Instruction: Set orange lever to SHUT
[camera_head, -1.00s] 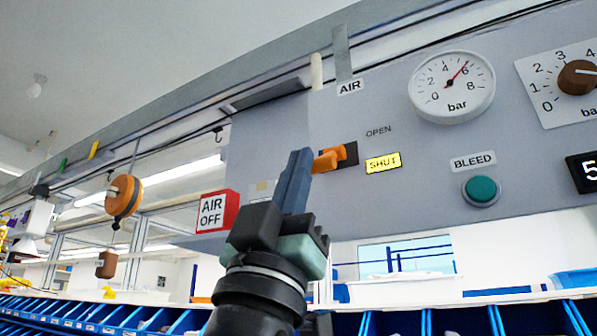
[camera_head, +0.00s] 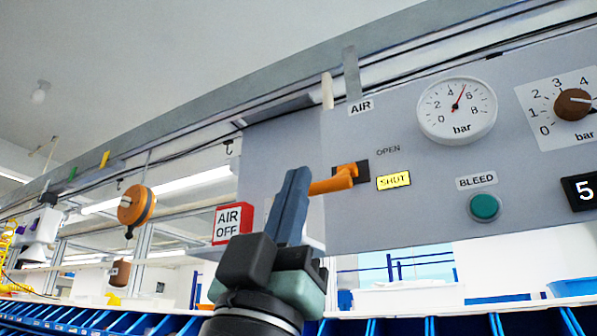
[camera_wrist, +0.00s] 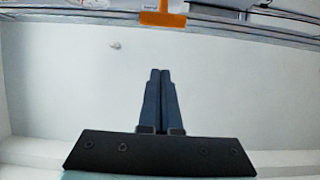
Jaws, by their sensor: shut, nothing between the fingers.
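The orange lever (camera_head: 333,184) is on the grey panel, beside a dark slot, and its handle points left and slightly down. An OPEN label (camera_head: 388,150) is above right of it, and a yellow SHUT label (camera_head: 394,181) is to its right. My gripper (camera_head: 297,174) is shut and empty, its fingers pointing up just left of the lever's free end. I cannot tell whether they touch it. In the wrist view, the shut fingers (camera_wrist: 160,75) point up the picture, and the lever (camera_wrist: 162,18) shows apart from them at the top edge.
A red AIR OFF box (camera_head: 232,223) is left of my gripper. A pressure gauge (camera_head: 457,110), a green BLEED button (camera_head: 485,207) and a brown knob (camera_head: 572,104) are on the panel to the right. Blue bins (camera_head: 385,325) line the bottom.

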